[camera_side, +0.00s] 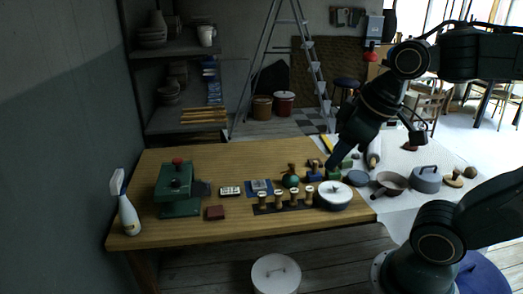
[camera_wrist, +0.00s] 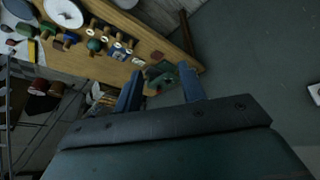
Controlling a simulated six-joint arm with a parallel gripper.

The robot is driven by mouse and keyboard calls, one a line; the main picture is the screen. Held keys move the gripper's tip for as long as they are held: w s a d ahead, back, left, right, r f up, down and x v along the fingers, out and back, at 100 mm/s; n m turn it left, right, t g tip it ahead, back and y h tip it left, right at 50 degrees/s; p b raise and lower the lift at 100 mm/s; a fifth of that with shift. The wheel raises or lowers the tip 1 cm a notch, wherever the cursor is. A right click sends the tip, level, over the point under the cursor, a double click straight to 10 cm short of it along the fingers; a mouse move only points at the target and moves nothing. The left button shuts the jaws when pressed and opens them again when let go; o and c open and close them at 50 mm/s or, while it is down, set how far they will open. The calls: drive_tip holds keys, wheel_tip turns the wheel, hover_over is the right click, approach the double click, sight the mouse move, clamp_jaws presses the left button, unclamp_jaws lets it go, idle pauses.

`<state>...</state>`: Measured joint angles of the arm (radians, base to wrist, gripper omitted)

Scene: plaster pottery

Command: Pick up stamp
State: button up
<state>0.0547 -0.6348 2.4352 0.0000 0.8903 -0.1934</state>
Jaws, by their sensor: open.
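Several stamps with wooden handles (camera_side: 280,197) stand in a row on a dark strip on the wooden table; I cannot tell which one the task means. More stamp-like pieces stand behind them, one with a blue base (camera_side: 314,175) and a round green one (camera_side: 291,181). My gripper (camera_side: 330,163) is over the right part of the table, close to these pieces in the side view, with its tips hard to make out. In the wrist view my gripper (camera_wrist: 160,88) has its two fingers apart with nothing held. The stamps (camera_wrist: 108,31) are at upper left there.
A green press (camera_side: 178,189) and a spray bottle (camera_side: 127,213) are at the left. Pans and a grey pot (camera_side: 427,180) stand on the white surface at right. The table's left-middle back is clear.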

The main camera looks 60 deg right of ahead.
drive_tip(key=w+d+f+n+g, duration=0.1)
drive_tip(key=w+d+n+g, duration=0.1)
drive_tip(key=w+d+n, duration=0.55)
drive_tip(key=n+g, duration=0.3)
drive_tip(key=n, duration=0.7)
hover_over(310, 189)
wheel_tip(310, 189, down, 21)
drive_tip(key=shift+w+d, duration=0.2)
drive_tip(key=shift+w, duration=0.05)
drive_tip(key=shift+f, duration=0.1)
drive_tip(key=shift+f, duration=4.2)
drive_tip(key=shift+s+a+f, duration=0.1)
drive_tip(key=shift+s+f, duration=0.05)
drive_tip(key=shift+f, duration=2.45)
